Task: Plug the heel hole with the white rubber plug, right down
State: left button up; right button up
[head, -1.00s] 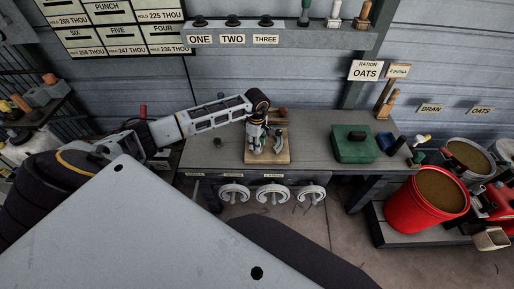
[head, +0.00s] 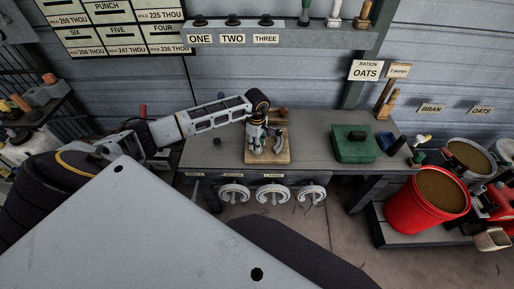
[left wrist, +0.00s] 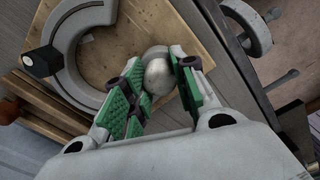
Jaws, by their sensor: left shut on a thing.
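My left gripper (head: 266,147) is low over a wooden board (head: 284,158) on the grey bench. In the left wrist view its green-padded fingers (left wrist: 159,88) are shut on a pale, rounded piece (left wrist: 158,75), which looks like the white rubber plug. The heel hole is not visible, and I cannot tell how deep the plug sits. My right gripper is not in view.
A green box (head: 352,146) stands on the bench to the right. A red bucket (head: 416,208) stands at the right. A shelf (head: 330,38) runs above the bench. Bare bench lies between board and box.

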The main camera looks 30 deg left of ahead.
pick_arm(q)
jog(key=shift+f, duration=0.1)
jog(key=o, duration=1)
jog(key=shift+r, duration=0.65)
notch_tip(320, 180, up, 11)
jog(key=shift+f, duration=0.15)
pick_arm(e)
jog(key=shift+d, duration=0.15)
